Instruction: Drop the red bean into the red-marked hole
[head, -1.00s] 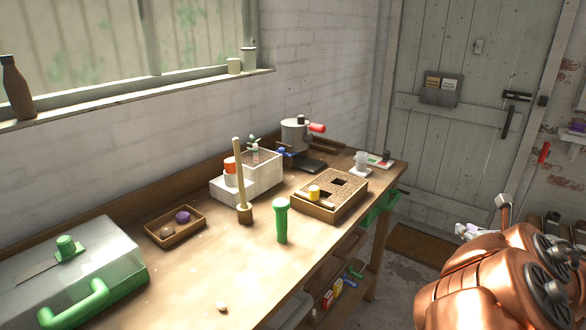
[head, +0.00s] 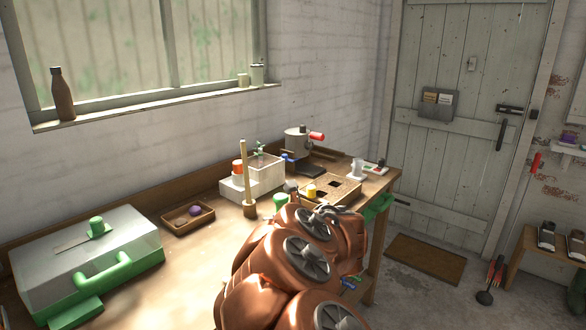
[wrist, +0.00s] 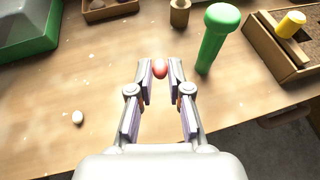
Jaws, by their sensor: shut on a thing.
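The red bean (wrist: 160,69) is held between the fingertips of my gripper (wrist: 160,72) in the wrist view, above the wooden bench. In the head view my own arm covers the bean and most of the gripper. A wooden soil box (head: 345,200) with dark square openings stands at the bench's right part. Its corner (wrist: 262,52) shows at upper right in the wrist view, apart from the gripper. A yellow-capped piece (head: 311,190) lies on the box. I cannot make out a red mark at any hole.
A green dibber-like tool (wrist: 211,40) stands upright between gripper and box. A pale bean (wrist: 78,118) lies on the bench at left. A wooden tray (head: 188,220), a green-based case (head: 85,262) and a wooden post (head: 246,180) stand farther left. The bench's front middle is clear.

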